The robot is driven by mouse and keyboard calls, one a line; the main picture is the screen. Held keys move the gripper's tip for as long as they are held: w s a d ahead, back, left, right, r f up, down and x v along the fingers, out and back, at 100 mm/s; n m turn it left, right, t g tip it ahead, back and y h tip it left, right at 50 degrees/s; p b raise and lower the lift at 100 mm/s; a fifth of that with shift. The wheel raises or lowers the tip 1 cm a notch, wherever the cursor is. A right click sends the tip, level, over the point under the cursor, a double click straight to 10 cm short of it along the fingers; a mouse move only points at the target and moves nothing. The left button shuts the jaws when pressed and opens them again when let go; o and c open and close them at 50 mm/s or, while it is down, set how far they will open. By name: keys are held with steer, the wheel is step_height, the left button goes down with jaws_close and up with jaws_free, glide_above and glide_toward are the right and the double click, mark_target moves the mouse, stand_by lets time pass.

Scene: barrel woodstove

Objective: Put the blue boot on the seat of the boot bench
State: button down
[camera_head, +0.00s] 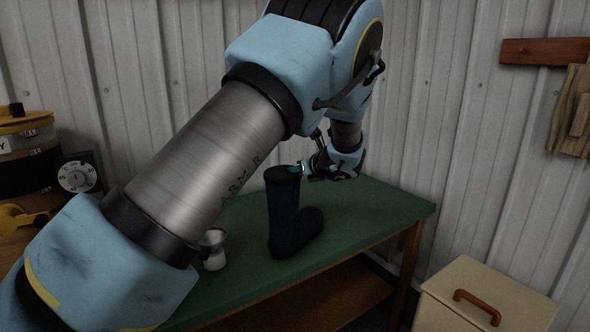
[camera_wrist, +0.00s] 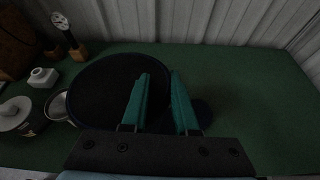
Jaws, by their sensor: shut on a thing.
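The blue boot (camera_head: 284,215) is dark navy and upright in the head view, its toe to the right, at the front of a green-topped table (camera_head: 385,205). I cannot tell whether its sole touches the top. My gripper (camera_head: 302,168) is at the right side of the boot's upper rim. In the wrist view, the boot (camera_wrist: 95,88) shows as a wide dark oval opening. There my gripper's teal fingers (camera_wrist: 160,84) straddle its right edge, shut on the rim. No seat that is clearly the boot bench shows.
A small metal cup (camera_head: 213,250) stands left of the boot. A cream box (camera_head: 480,290) with a brown handle stands at right. The table's right part is clear.

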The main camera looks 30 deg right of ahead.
steer(key=c, duration=0.7)
jaws_free()
steer(key=shift+f, duration=0.1)
